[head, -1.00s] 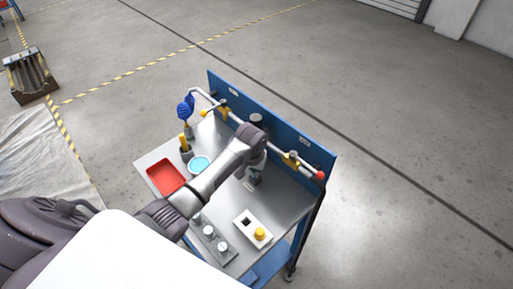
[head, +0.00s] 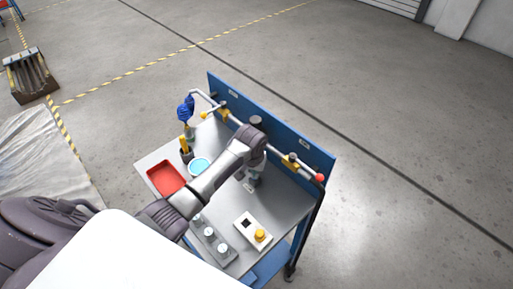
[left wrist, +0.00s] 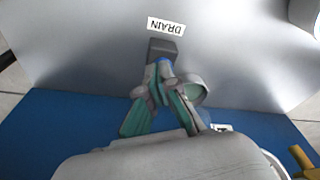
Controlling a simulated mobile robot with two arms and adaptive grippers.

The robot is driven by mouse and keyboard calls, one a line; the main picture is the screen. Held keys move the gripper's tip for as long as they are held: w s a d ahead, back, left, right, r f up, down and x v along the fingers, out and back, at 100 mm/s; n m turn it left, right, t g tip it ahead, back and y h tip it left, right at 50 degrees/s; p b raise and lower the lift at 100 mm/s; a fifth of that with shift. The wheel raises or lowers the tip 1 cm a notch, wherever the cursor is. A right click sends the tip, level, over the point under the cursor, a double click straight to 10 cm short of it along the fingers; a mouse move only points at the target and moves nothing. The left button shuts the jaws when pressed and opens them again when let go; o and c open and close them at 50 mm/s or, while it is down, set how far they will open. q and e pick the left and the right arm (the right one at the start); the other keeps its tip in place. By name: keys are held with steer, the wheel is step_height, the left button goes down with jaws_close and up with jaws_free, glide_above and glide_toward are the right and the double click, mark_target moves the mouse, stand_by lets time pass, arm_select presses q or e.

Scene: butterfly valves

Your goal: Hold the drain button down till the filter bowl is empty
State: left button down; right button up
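The drain button (left wrist: 164,61) shows as a bit of blue on a dark block beside the DRAIN label (left wrist: 166,26) in the left wrist view. My left gripper (left wrist: 163,72) has its two teal-padded fingers drawn together, tips at the button; I cannot tell how far it is pressed. In the head view my left gripper (head: 254,179) points down at the table by the blue panel. A pale round cup (left wrist: 190,90), possibly the filter bowl, is partly hidden behind the fingers; its liquid level cannot be told. My right gripper is not in view.
A pipe with valves (head: 291,159) runs along the blue panel (head: 283,131).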

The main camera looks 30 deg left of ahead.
arm_select(q)
steer(key=shift+w+a+r+p, duration=0.1)
steer(key=shift+a+r+p, duration=0.1)
steer(key=shift+r+p, duration=0.3)
steer(key=shift+w+a+r+p, duration=0.1)
steer(key=shift+a+r+p, duration=0.1)
steer(key=shift+r, duration=0.95)
steer(key=shift+d+r, duration=0.2)
steer(key=shift+r, duration=1.45)
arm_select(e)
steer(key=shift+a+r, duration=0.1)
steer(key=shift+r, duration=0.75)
arm_select(q)
steer(key=shift+s+f, duration=0.1)
